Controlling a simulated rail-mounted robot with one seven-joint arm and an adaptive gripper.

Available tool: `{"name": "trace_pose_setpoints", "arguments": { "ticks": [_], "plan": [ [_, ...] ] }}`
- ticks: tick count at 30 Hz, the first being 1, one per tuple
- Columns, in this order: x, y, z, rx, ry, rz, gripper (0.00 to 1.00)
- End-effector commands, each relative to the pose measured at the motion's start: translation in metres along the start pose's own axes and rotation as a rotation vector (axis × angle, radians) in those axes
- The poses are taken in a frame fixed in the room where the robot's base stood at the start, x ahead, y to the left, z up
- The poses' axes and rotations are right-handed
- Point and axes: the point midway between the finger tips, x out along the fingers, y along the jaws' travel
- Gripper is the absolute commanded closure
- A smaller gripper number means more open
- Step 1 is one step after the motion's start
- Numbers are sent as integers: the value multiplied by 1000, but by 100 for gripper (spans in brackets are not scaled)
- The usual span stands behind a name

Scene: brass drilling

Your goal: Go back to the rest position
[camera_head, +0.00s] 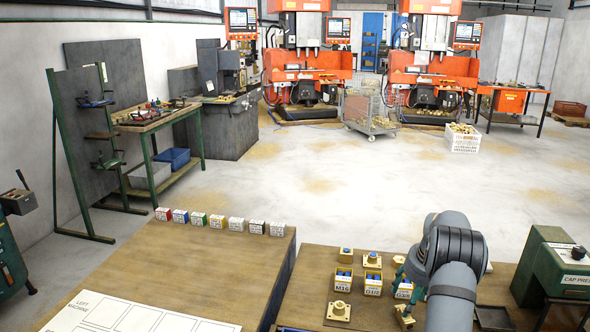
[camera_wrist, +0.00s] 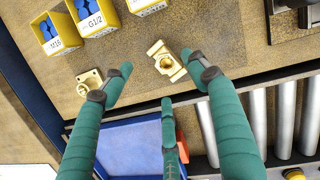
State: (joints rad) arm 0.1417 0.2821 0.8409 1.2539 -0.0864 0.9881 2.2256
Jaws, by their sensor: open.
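My gripper (camera_wrist: 158,65) is open, with its teal fingers spread apart and nothing held between them. In the head view my arm hides most of it. A brass fitting with a round bore (camera_wrist: 167,62) lies on the brown table (camera_wrist: 195,95) beyond the fingertips; it also shows in the head view (camera_head: 404,317), beside my arm. A square brass flange (camera_wrist: 90,82) lies to its left, next to the left finger; the head view shows this flange (camera_head: 339,310) too.
Yellow bins labelled M16 (camera_head: 344,284) and G1/2 (camera_head: 373,286) stand behind the fittings. A green cap press (camera_head: 558,268) stands at right. A blue tray (camera_wrist: 130,148) and metal rollers (camera_wrist: 258,112) lie near the fingers. Several small labelled boxes (camera_head: 215,221) line the left table.

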Motion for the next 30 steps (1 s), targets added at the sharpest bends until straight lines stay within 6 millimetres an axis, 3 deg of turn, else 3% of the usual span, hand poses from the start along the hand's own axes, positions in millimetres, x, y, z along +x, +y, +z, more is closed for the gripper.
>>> {"name": "trace_pose_setpoints", "arguments": {
  "ticks": [6, 11, 18, 30],
  "plan": [
    [47, 1, 0, 0, 2, 2, 41],
    [72, 0, 0, 2, -1, 0, 41],
    [46, 0, 6, 0, -2, -1, 41],
    [42, 0, 7, 0, 0, 0, 41]
  ]
}}
